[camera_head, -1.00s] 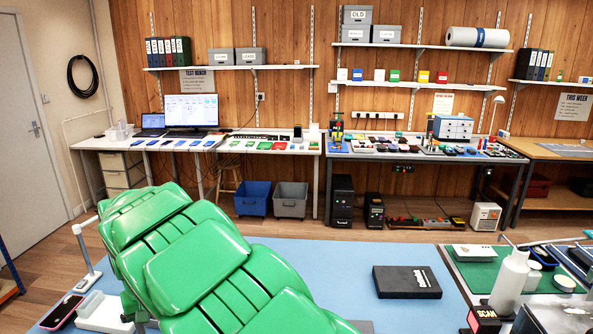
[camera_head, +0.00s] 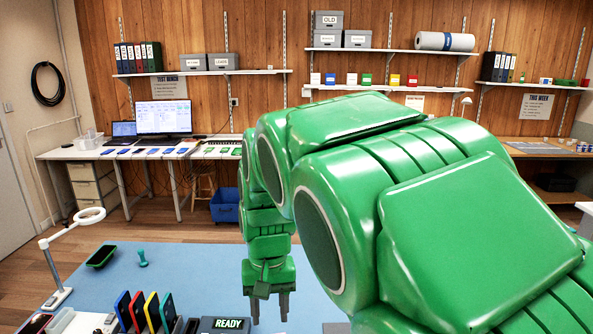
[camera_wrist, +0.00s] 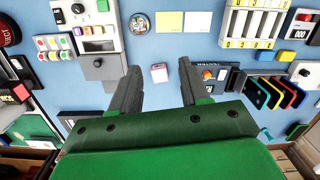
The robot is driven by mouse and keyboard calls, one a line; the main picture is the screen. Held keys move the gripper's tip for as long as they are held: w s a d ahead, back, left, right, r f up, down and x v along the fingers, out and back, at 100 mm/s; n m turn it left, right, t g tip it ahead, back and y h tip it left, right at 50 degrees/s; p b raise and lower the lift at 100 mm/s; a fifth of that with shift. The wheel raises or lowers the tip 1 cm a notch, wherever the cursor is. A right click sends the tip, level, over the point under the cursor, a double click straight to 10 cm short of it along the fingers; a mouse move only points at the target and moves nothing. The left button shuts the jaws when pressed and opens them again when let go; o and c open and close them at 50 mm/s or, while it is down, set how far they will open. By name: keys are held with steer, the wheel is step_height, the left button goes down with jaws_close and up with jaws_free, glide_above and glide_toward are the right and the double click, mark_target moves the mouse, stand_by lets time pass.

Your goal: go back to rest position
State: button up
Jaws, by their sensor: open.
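My green arm fills the middle and right of the head view. My gripper (camera_head: 270,312) hangs down over the blue bench mat (camera_head: 200,275), its two dark fingers apart with nothing visible between them. In the wrist view my gripper (camera_wrist: 158,68) also shows open, fingers spread above the bench. A small pink and white object (camera_wrist: 159,73) lies on the mat beneath the gap, apart from the fingers as far as I can tell. Much of the bench's right side is hidden behind the arm in the head view.
Coloured phones in a rack (camera_head: 150,312) and a READY display (camera_head: 226,324) are at the front. Open mat lies left of my gripper.

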steer(key=s+d+f+m, duration=0.1)
steer(key=s+d+m, duration=0.1)
steer(key=s+d, duration=1.8)
steer(key=s, duration=0.4)
steer(key=shift+s+g, duration=0.15)
steer(key=shift+g, duration=0.25)
